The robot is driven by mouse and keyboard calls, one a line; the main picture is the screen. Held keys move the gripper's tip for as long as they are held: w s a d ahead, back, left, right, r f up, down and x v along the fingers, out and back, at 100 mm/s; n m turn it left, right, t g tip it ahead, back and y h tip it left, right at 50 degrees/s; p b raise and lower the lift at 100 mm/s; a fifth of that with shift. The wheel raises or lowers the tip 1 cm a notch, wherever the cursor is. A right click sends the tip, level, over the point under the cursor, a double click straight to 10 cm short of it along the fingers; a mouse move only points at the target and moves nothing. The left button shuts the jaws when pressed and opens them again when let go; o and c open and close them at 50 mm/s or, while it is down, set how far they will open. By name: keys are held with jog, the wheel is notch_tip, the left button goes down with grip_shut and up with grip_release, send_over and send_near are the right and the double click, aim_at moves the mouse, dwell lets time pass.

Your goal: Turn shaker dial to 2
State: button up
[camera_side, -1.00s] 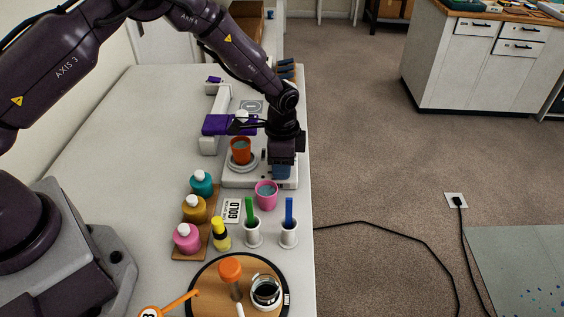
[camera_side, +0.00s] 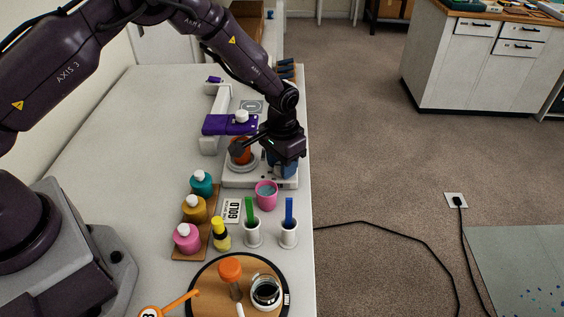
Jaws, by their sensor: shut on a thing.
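The shaker is a white base (camera_side: 232,181) on the bench with a round platform (camera_side: 243,167) on its left part. An orange cup (camera_side: 240,157) stands on the platform, partly covered by a dark part of my gripper. My gripper (camera_side: 284,174) points down at the right part of the shaker base and is shut on the dial there. The dial and its number marks are hidden behind the gripper, so its setting cannot be read. Blue shows at the gripper's lower end.
A pink cup (camera_side: 266,195) stands just in front of the shaker. White holders with a green stick (camera_side: 250,211) and a blue stick (camera_side: 289,211) are nearer. Bottles (camera_side: 187,238) stand at left. A purple-and-white device (camera_side: 222,124) is behind. The bench's right edge is close.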

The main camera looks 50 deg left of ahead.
jog(key=shift+n, duration=0.4)
jog(key=o, duration=0.9)
notch_tip(320, 180, up, 13)
jog(key=shift+r, duration=0.1)
